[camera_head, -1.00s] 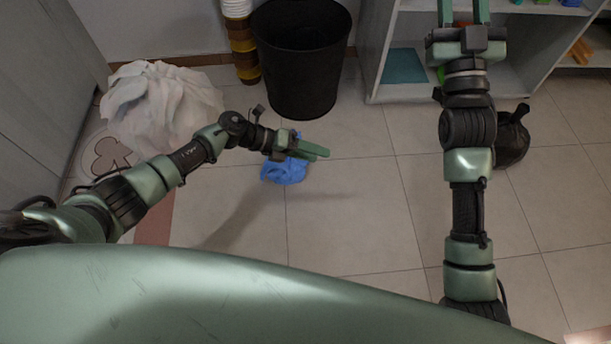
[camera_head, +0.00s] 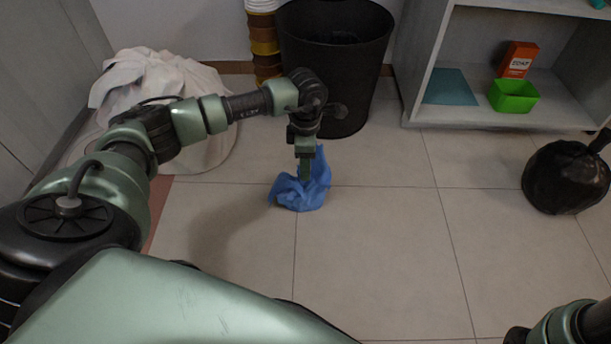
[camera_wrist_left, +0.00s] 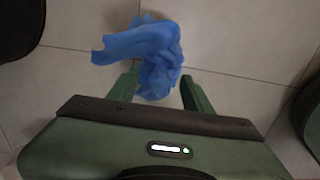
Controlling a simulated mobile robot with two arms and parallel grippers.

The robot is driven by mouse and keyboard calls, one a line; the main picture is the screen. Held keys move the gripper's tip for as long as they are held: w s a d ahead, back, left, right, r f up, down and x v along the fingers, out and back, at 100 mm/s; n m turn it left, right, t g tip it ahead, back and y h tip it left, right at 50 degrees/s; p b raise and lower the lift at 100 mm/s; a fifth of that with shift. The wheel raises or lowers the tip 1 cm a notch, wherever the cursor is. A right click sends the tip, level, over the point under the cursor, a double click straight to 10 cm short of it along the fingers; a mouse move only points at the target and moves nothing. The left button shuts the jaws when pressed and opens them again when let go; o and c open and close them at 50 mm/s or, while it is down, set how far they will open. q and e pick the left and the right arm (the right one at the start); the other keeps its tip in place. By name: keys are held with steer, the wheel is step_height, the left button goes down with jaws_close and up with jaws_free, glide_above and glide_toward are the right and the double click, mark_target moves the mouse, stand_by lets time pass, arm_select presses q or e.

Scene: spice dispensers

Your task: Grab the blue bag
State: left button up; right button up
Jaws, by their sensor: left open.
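The blue bag (camera_head: 303,188) is a crumpled blue bundle on the tiled floor, in front of the black bin. My left gripper (camera_head: 305,172) points down at it from above, and its fingers overlap the bag in the head view. In the left wrist view the bag (camera_wrist_left: 150,55) lies between and beyond the two green fingers of the left gripper (camera_wrist_left: 160,88), which are spread apart on either side of its near part. Whether a finger touches the bag cannot be told. My right gripper is out of view; only a part of that arm shows at the lower right corner.
A black bin (camera_head: 340,70) stands just behind the bag, beside stacked pots (camera_head: 264,45). A large white bag (camera_head: 150,75) is at the left. A shelf (camera_head: 480,115) holds a green box (camera_head: 514,96). A black bag (camera_head: 566,178) lies at the right. The middle floor is clear.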

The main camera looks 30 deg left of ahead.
mark_target(302, 185)
arm_select(q)
steer(key=f+b, duration=0.1)
steer(key=f, duration=0.1)
steer(key=f+b, duration=0.4)
steer(key=shift+s+a, duration=0.35)
steer(key=shift+a, duration=0.05)
steer(key=shift+r, duration=0.1)
steer(key=shift+c, duration=0.3)
jaws_close()
steer(key=shift+s, duration=0.15)
stand_by(0.5)
